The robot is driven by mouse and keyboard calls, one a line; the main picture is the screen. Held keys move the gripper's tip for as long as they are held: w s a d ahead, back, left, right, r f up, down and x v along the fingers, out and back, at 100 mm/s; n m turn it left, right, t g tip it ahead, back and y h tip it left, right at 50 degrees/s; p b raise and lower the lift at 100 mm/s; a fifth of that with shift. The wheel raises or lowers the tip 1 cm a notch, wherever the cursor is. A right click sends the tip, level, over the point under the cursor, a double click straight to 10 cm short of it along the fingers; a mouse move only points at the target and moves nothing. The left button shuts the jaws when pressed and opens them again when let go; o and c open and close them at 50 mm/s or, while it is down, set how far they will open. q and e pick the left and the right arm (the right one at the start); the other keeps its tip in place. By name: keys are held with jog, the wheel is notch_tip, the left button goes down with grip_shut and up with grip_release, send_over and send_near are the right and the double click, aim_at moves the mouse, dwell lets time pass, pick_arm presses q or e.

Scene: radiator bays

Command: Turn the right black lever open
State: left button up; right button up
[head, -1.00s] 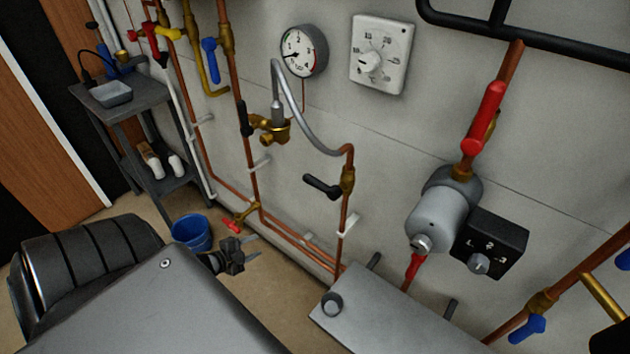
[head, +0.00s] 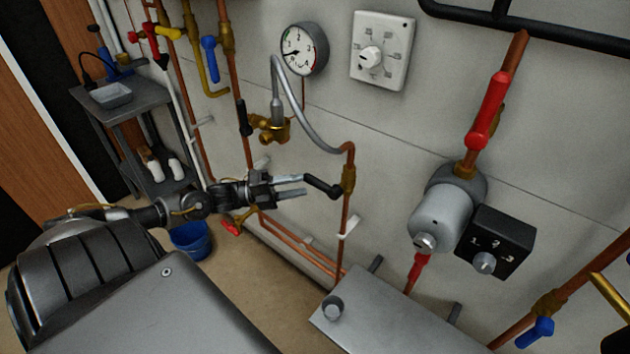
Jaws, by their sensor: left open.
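The right black lever (head: 323,187) sits on a brass valve (head: 348,180) on a vertical copper pipe. It points left from the valve, roughly across the pipe. My left gripper (head: 304,185) is open, with its two fingers pointing right toward the lever's free end. The fingertips are close to the lever end; I cannot tell whether they touch it. Another black lever (head: 243,118) stands upright along the copper pipe farther left, beside a brass fitting (head: 272,128). A grey hose arches from this fitting to the right valve. My right gripper is not in view.
A pressure gauge (head: 304,50) and a white dial plate (head: 382,52) are on the wall above. A grey pump (head: 440,218) with a black control box (head: 495,241) is at right. A grey box (head: 385,318) stands below. A blue bucket (head: 190,240) is on the floor.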

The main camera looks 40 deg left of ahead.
aim_at(316, 183)
pick_arm(q)
jog(key=p+x, duration=0.1)
jog(key=x, duration=0.4)
jog(key=shift+w+d, duration=0.2)
grip_shut()
